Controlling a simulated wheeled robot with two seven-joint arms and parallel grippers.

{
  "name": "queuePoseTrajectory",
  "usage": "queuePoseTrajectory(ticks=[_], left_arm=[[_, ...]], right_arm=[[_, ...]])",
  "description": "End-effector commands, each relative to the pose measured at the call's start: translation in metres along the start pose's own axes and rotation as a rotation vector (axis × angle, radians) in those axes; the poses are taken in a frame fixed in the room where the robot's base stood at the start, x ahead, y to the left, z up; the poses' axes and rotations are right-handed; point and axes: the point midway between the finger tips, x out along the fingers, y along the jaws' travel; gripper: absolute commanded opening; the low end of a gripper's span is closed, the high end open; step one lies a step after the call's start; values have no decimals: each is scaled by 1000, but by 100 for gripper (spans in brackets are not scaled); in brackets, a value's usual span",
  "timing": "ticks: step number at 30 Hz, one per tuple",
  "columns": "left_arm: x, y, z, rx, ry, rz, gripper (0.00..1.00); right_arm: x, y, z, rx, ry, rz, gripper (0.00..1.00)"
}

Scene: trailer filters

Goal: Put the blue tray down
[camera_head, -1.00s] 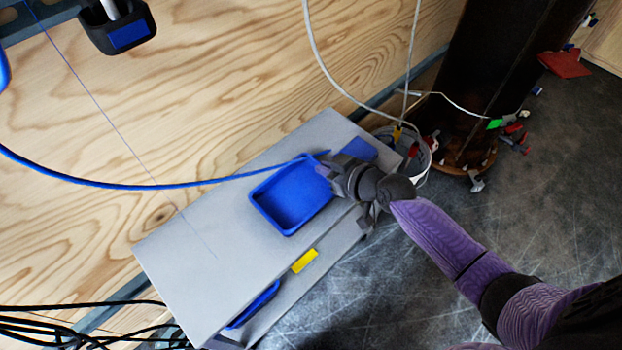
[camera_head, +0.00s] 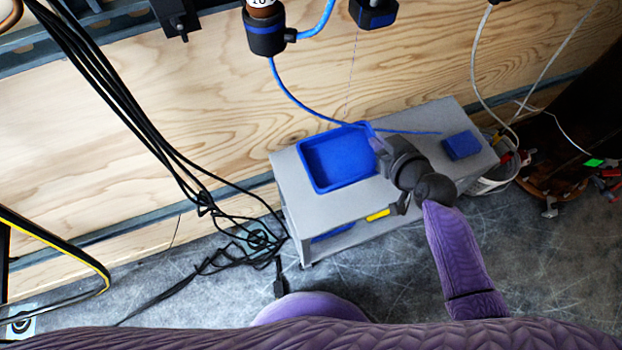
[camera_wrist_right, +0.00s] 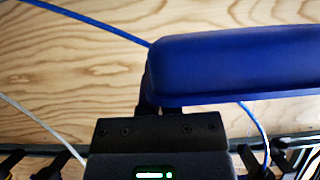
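The blue tray (camera_head: 340,182) is a shallow rectangular tray, open side up, over the left part of the grey cabinet's top (camera_head: 412,190). My right gripper (camera_head: 380,147) is at its right edge and appears shut on that rim. In the right wrist view the tray (camera_wrist_right: 235,68) fills the upper right, right in front of the gripper (camera_wrist_right: 148,108); the fingers are mostly hidden. I cannot tell whether the tray touches the cabinet top or hangs just above it. My left gripper is not in view.
A blue block (camera_head: 462,145) lies at the cabinet top's right end. A yellow label (camera_head: 378,214) is on the cabinet front. A blue hose (camera_head: 290,92) hangs behind the tray. Black cables (camera_head: 205,200) hang at left. A white bucket (camera_head: 497,177) stands at right.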

Motion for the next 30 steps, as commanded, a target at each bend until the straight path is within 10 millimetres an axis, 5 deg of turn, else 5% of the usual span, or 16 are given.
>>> queuePoseTrajectory(ticks=[5,9,19,30], left_arm=[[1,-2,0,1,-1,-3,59],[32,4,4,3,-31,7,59],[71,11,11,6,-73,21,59],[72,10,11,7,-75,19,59]], right_arm=[[1,-6,6,2,-4,2,0],[21,-6,46,5,-14,0,0],[47,-5,94,5,-12,1,0],[48,-4,94,0,-4,2,0]])
